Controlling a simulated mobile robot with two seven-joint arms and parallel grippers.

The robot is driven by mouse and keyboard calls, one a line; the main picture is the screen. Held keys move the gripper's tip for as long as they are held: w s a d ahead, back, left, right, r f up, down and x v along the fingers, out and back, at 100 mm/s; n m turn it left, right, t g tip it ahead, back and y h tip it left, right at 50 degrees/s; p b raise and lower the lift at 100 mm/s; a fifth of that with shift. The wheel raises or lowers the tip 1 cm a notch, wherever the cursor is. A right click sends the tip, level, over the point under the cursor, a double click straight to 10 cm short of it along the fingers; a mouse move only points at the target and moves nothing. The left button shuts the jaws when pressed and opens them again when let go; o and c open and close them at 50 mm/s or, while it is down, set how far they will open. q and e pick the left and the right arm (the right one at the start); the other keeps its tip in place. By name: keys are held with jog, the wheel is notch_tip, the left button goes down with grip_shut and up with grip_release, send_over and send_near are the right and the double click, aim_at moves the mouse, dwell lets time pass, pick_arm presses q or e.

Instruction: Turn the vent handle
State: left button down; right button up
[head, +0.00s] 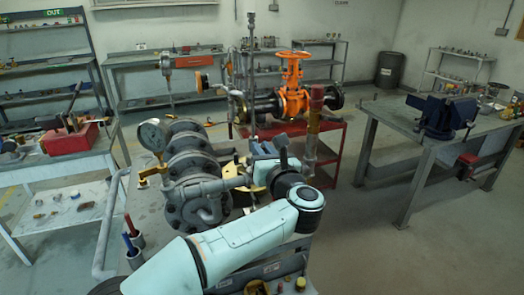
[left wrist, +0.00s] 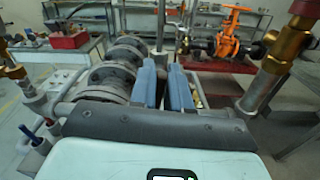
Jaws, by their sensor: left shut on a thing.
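My left gripper (head: 267,152) reaches in over the grey flanged valve assembly (head: 188,180), at its right side. In the left wrist view its two blue-grey fingers (left wrist: 165,80) stand close together with a narrow gap. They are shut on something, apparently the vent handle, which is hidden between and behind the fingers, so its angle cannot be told. The flanges also show left of the fingers in the left wrist view (left wrist: 112,70). A thin upright rod (left wrist: 160,25) rises beyond the fingers. My right gripper is not in view.
A dial gauge (head: 153,135) stands left of the flanges. A brass post with a red-brown top (head: 315,115) stands close right of my gripper. An orange gate valve (head: 292,90) sits behind. A bench with a blue vise (head: 440,117) is at right; open floor lies between.

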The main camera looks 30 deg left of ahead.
pick_arm(q)
jog(key=m+p, duration=0.1)
jog(key=m, duration=0.3)
jog(key=shift+w+d, duration=0.15)
jog(key=shift+w+d+f+m+p, duration=0.15)
jog(key=shift+m+p, duration=0.8)
jog(key=shift+m, duration=1.15)
jog(key=shift+w+f+m+p, duration=0.1)
jog(key=shift+f+m+p, duration=0.2)
jog(key=shift+m+p, duration=1.25)
jog(key=shift+w+d+f+m+p, duration=0.15)
jog(key=shift+m+p, duration=0.25)
jog(key=shift+m, duration=2.25)
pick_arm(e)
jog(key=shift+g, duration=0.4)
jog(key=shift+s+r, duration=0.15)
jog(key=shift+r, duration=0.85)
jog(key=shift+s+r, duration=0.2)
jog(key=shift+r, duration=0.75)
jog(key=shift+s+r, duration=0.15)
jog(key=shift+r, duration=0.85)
pick_arm(q)
jog(key=shift+s, duration=0.1)
jog(key=shift+f, duration=0.1)
jog(key=c, duration=1.2)
grip_release()
jog(key=shift+s, duration=0.1)
